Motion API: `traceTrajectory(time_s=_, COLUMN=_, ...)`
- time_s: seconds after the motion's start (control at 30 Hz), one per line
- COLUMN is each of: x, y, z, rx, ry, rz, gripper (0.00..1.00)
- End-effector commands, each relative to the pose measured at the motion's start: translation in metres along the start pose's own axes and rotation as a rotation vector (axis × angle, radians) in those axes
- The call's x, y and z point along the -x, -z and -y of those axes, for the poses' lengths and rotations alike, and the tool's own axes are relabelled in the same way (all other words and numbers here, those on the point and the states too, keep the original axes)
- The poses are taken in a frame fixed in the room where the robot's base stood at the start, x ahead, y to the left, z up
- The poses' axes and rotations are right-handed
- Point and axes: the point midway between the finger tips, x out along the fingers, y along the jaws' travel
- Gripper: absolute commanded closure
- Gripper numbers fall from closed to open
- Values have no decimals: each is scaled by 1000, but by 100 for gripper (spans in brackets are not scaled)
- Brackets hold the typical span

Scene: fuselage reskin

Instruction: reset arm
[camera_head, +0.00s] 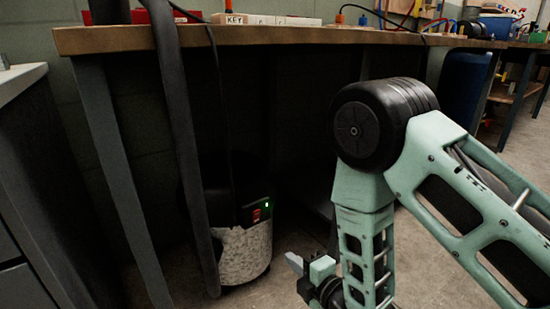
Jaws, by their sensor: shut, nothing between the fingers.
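My arm, pale green with a black joint, fills the right half of the head view and bends down at its elbow. My gripper (296,262) is low in the picture, left of my forearm, near the floor. It looks small and partly hidden by my arm. Its fingers point to the left and up, and they appear shut with nothing held. It is right of a black and grey cylindrical machine (243,254) and apart from it in the picture.
A wooden-topped workbench (280,37) spans the scene, with boxes and cables on top. A hose (180,130) hangs down to the machine. A dark cabinet (35,190) stands at left. A blue bin (465,90) stands at back right. Bare floor (300,245) shows below.

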Motion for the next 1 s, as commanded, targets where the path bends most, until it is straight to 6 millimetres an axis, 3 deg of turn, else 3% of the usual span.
traceTrajectory(time_s=0.03, x=-1, y=3, z=-17, rx=-56, ry=32, rz=6, gripper=100)
traceTrajectory(time_s=0.17, x=1, y=13, z=-46, rx=-264, ry=183, rz=37, gripper=100)
traceTrajectory(time_s=0.37, x=31, y=34, z=-89, rx=-592, ry=445, rz=133, gripper=100)
traceTrajectory(time_s=0.57, x=90, y=56, z=-131, rx=-864, ry=694, rz=300, gripper=100)
traceTrajectory(time_s=0.7, x=146, y=70, z=-159, rx=-1011, ry=847, rz=468, gripper=100)
traceTrajectory(time_s=1.0, x=255, y=82, z=-201, rx=-1173, ry=1025, rz=846, gripper=100)
